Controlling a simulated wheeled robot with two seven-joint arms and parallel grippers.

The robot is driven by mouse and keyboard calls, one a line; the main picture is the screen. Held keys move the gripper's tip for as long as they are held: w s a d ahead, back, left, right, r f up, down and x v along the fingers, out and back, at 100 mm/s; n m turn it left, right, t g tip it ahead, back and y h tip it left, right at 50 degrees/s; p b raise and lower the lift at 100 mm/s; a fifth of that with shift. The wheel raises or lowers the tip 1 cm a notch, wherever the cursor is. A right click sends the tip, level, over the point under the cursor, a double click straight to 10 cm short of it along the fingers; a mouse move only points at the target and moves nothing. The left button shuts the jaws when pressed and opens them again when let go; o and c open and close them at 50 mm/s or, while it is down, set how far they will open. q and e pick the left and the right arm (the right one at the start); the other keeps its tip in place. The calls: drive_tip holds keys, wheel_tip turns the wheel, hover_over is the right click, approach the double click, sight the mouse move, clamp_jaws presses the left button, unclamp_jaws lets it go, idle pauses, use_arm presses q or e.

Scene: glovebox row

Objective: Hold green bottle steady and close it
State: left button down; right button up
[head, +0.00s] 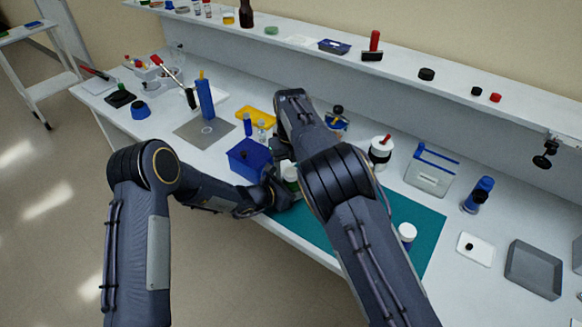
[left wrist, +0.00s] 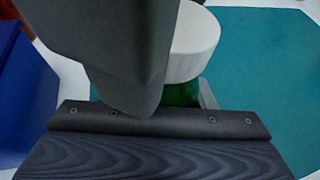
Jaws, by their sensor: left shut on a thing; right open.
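The green bottle (head: 292,187) stands near the front left of the teal mat, mostly hidden by my grippers. A white cap sits at its top; the cap (left wrist: 196,42) and a bit of the green body (left wrist: 181,94) show in the left wrist view. I cannot tell if the cap is tight. My left gripper (head: 280,194) comes in from the left and is shut on the bottle. My right gripper (head: 284,157) is open, close above the bottle at its cap; its fingertips are largely hidden by the arm.
A blue bin (head: 247,160) stands close left of the bottle. A white-topped container (head: 407,233) stands on the teal mat (head: 425,248) to the right. A white jar (head: 380,150) and a grey-blue caddy (head: 430,172) stand behind. The mat's front middle is covered by my right arm.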

drive_tip(key=shift+r, duration=2.2)
drive_tip(key=shift+c, duration=0.3)
